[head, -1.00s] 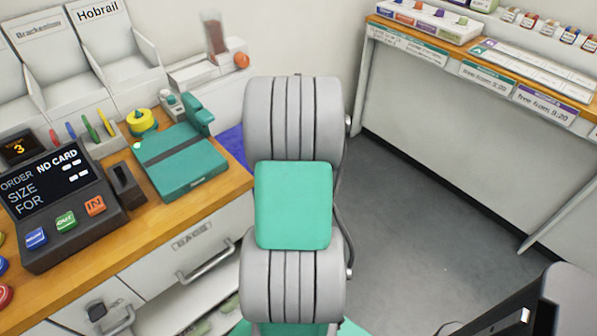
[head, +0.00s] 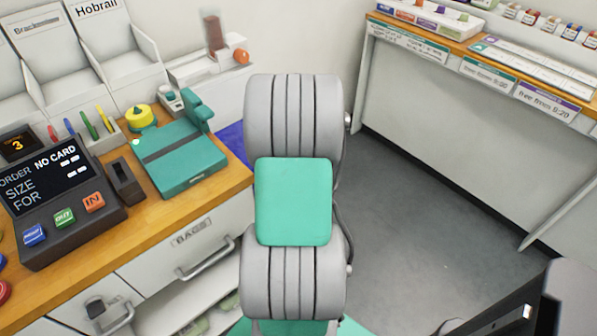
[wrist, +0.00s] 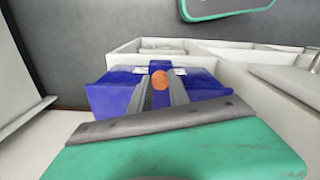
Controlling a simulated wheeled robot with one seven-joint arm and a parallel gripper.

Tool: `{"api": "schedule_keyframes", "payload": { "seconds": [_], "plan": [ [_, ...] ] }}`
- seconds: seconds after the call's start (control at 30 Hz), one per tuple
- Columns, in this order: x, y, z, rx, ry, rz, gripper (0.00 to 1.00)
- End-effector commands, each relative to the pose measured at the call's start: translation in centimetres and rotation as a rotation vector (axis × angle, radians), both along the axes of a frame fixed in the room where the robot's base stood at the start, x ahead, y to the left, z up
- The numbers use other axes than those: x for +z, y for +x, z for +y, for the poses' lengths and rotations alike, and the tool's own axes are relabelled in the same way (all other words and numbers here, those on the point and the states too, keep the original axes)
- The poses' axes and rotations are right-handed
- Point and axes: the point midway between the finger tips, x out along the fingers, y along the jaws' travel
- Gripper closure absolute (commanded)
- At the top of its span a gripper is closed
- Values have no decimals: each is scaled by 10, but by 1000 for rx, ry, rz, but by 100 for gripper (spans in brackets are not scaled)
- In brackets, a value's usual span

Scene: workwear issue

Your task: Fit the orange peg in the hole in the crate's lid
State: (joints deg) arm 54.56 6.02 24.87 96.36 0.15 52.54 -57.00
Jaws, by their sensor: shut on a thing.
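In the wrist view, my gripper (wrist: 160,93) reaches forward with its two grey fingers close together. It is shut on the orange peg (wrist: 162,78), whose round orange end shows between the fingertips. Behind and below the fingers is a blue crate (wrist: 107,98) with a blue lid. The hole is hidden or too small to make out, and I cannot tell whether the peg touches the lid. In the head view, a blue patch (head: 231,140), likely the crate, shows left of my arm. My arm hides the gripper and the peg there.
A teal flat device (head: 185,160) and a dark card terminal (head: 50,190) stand on the wooden counter at left. An orange ball-like thing (head: 241,56) sits at the back. White box walls (wrist: 240,55) lie close to the crate. Grey floor (head: 430,210) is clear at right.

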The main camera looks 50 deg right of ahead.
Motion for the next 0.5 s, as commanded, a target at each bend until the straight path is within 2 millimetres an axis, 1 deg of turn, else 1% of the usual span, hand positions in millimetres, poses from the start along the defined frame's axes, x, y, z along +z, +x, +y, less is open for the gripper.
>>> {"api": "schedule_keyframes", "payload": {
  "seconds": [0.03,0.07,0.1,0.33,0.5],
  "plan": [
    [0,0,0,0,0,0,100],
    [0,0,0,0,0,0,76],
    [0,0,0,0,0,0,72],
    [0,0,0,0,0,0,53],
    [0,0,0,0,0,0,53]
  ]
}}
